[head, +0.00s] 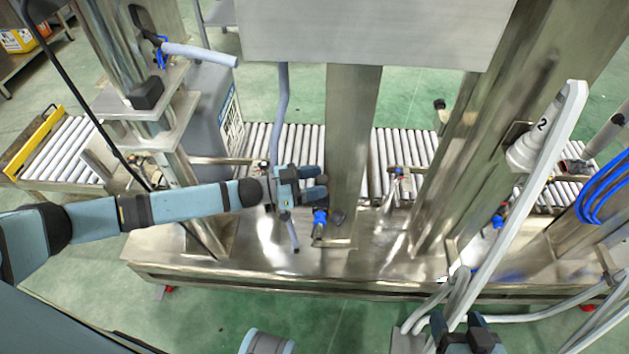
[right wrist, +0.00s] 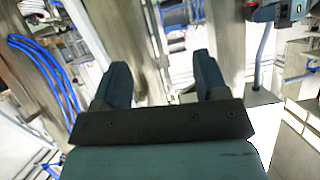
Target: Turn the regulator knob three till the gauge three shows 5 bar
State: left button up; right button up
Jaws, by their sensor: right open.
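I cannot pick out regulator knob three or gauge three in either view. My left gripper (head: 322,183) reaches in from the left over the steel machine, in front of the central post. Its two dark fingers stand apart with nothing visible between them. A small blue-handled fitting (head: 320,217) sits just below it on the machine deck; I cannot tell whether they touch. My right gripper (head: 466,338) is at the bottom edge of the head view. In the right wrist view its fingers (right wrist: 163,80) are spread and empty.
A roller conveyor (head: 300,140) runs behind the steel deck (head: 375,240). A steel post (head: 350,150) and a large grey box (head: 375,30) stand at the centre. A white cylinder marked 2 (head: 530,145), a long pale bar (head: 525,200) and blue hoses (head: 600,195) crowd the right.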

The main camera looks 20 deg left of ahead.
pick_arm(q)
jog(key=shift+s+a, duration=0.1)
jog(key=p+v, duration=0.1)
jog(key=v, duration=1.2)
jog(key=shift+s+a+p, duration=0.15)
jog(key=shift+a+p, duration=0.05)
jog(key=shift+p, duration=0.15)
pick_arm(e)
jog(key=shift+d, duration=0.25)
jog(key=shift+a+r, duration=0.1)
jog(key=shift+r, duration=0.05)
